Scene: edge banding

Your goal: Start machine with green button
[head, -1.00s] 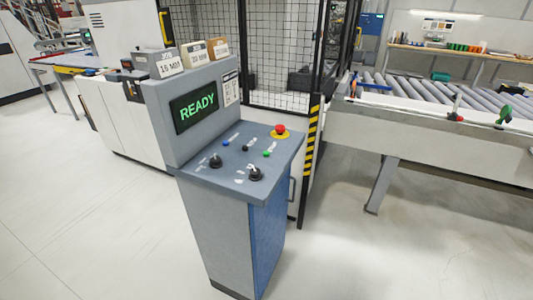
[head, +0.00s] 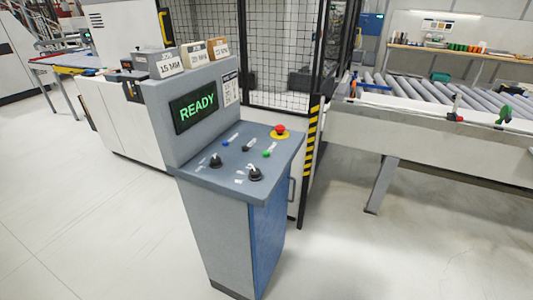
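The green button (head: 266,154) sits on the sloped top of the grey control console (head: 215,235), right of the middle. A red emergency stop button (head: 280,129) on a yellow ring is just behind it. A blue button (head: 226,142), a small dark switch (head: 248,149) and two black rotary knobs (head: 215,160) share the panel. The console's screen (head: 194,106) reads "READY" in green letters. Neither of my grippers is in the head view.
Boxes with labels (head: 170,64) stand on the console's top. A black mesh fence (head: 275,55) with a yellow-black post (head: 311,135) is behind it. A roller conveyor (head: 430,120) is at the right. The floor (head: 90,220) in front and left is clear.

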